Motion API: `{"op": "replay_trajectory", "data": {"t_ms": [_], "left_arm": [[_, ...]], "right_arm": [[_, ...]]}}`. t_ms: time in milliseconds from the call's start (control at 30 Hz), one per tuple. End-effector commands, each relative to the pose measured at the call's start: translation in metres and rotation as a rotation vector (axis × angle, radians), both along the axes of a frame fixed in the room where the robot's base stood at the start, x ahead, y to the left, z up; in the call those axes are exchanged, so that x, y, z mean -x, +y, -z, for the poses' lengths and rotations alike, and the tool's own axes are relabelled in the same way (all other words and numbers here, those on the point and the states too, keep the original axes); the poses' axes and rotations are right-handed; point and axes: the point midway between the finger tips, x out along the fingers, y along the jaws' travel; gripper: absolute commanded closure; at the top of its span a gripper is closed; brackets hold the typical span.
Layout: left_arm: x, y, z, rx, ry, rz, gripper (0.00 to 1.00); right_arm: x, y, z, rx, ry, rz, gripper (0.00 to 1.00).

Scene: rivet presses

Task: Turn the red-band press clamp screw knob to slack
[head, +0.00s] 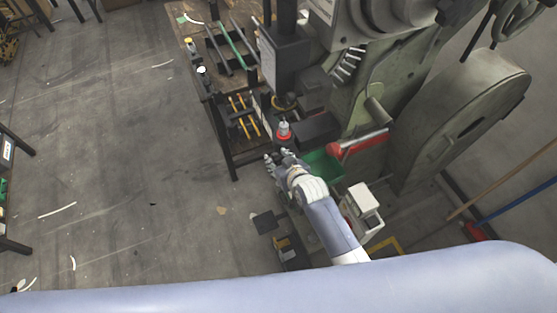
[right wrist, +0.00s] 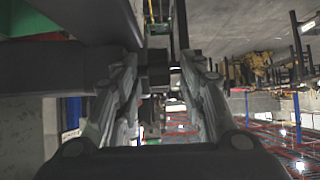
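The red-band press (head: 284,134) stands at the near corner of the work table, below the big machine. It shows a red ring with a pale metal top. My right gripper (head: 279,158) is just on the near side of it, beneath the red band in the picture. In the right wrist view, the two fingers of my right gripper (right wrist: 163,68) are apart. A small dark block (right wrist: 154,76) shows between or just beyond the fingertips; I cannot tell if it is the clamp screw knob or if the fingers touch it. My left gripper is out of view.
A green bin (head: 323,167) and a red-handled lever (head: 360,143) are right of my right gripper. The table (head: 232,150) holds racks with yellow-handled tools (head: 243,117). The large grey-green machine (head: 455,110) blocks the right. Open floor (head: 110,170) lies left.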

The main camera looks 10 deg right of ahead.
Motion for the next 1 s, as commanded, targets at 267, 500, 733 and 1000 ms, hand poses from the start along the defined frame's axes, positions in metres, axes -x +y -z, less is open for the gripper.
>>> {"op": "replay_trajectory", "data": {"t_ms": [267, 500, 733, 1000], "left_arm": [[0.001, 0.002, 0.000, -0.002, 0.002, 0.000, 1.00], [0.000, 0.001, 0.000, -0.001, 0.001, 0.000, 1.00], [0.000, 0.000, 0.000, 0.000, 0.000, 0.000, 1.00], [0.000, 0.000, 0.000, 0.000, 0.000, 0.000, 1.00]], "right_arm": [[0.004, -0.001, -0.002, 0.000, 0.001, 0.000, 0.62], [0.025, -0.008, -0.018, 0.000, 0.001, 0.000, 0.62], [0.054, -0.018, -0.039, 0.000, 0.001, 0.000, 0.62], [0.083, -0.027, -0.061, 0.000, 0.001, 0.000, 0.62]]}}
